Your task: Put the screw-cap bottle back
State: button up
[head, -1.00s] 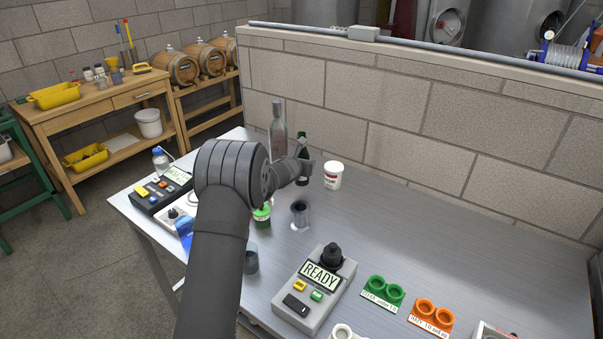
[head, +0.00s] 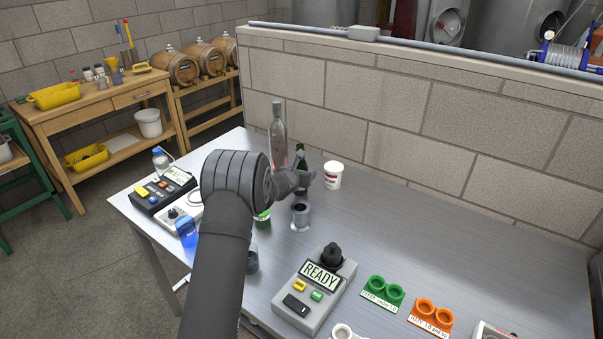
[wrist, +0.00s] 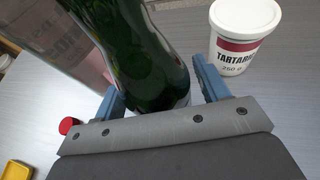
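A dark green glass bottle (head: 300,157) stands in my gripper's grasp; the wrist view shows the green bottle (wrist: 143,50) between the two blue-grey fingers. Its cap cannot be made out in either view, and its base is hidden. My gripper (head: 306,181) is shut on it, above the far half of the steel table.
A white tartaric tub (head: 333,175) stands close to the right of my gripper.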

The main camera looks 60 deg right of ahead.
jog(key=shift+a+r, duration=0.2)
jog(key=shift+r, duration=0.1)
jog(key=v, duration=1.1)
jog(key=shift+a, duration=0.3)
jog(key=shift+s, duration=0.1)
jog(key=x, duration=1.2)
jog(key=shift+d+r, duration=0.1)
jog(key=shift+r, duration=1.05)
jog(key=shift+f, duration=0.1)
